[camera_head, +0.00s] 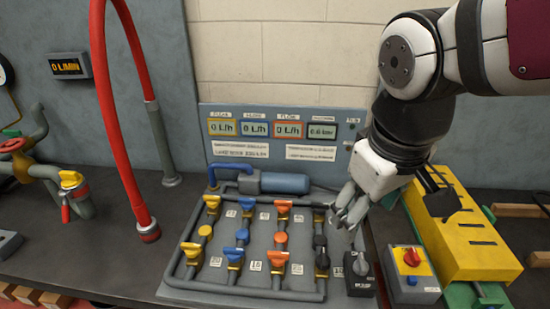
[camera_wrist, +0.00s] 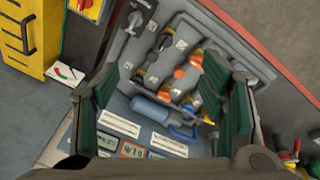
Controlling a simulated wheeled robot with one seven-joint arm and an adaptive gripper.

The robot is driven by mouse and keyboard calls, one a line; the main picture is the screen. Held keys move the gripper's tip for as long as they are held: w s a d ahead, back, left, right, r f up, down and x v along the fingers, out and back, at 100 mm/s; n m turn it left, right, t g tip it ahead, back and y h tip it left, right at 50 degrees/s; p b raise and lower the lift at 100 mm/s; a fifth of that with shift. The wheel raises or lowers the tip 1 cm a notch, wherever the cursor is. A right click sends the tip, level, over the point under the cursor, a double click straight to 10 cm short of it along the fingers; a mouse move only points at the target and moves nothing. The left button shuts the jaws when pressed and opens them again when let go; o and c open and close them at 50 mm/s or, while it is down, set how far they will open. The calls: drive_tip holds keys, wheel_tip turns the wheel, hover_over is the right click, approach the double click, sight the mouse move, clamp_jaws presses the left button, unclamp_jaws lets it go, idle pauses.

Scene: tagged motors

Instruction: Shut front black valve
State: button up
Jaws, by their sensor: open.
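The front black valve (camera_head: 322,262) is on the right-hand pipe of the grey valve panel (camera_head: 240,291), near its front edge. Its body looks brass-coloured with a black handle; the handle's exact angle is too small to tell. Another black valve (camera_head: 319,214) is at the back of the same pipe, with a black round part between them. My gripper (camera_head: 348,208) is above the panel's right side, behind and above the front black valve, apart from it. In the wrist view my gripper (camera_wrist: 158,105) has its fingers wide apart, with nothing held between them.
Yellow, blue and orange valves (camera_head: 278,259) stand left of the black ones. A black rotary switch (camera_head: 358,268) is close to the right of the front black valve. A red knob box (camera_head: 411,258) and a yellow case (camera_head: 460,235) are farther right. A blue pump (camera_head: 284,183) is behind.

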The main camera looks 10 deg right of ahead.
drive_tip(key=w+a+f+n+g+h+p, duration=0.2)
drive_tip(key=w+a+f+n+p, duration=0.15)
drive_tip(key=w+n, duration=0.35)
drive_tip(key=n+g+h+p, duration=0.1)
drive_tip(key=n+g+p, duration=0.1)
drive_tip(key=n, duration=0.3)
approach(323, 256)
drive_tip(key=p+x, duration=0.1)
drive_tip(key=x, duration=0.8)
drive_tip(key=shift+f, duration=0.2)
drive_tip(key=c, duration=1.2)
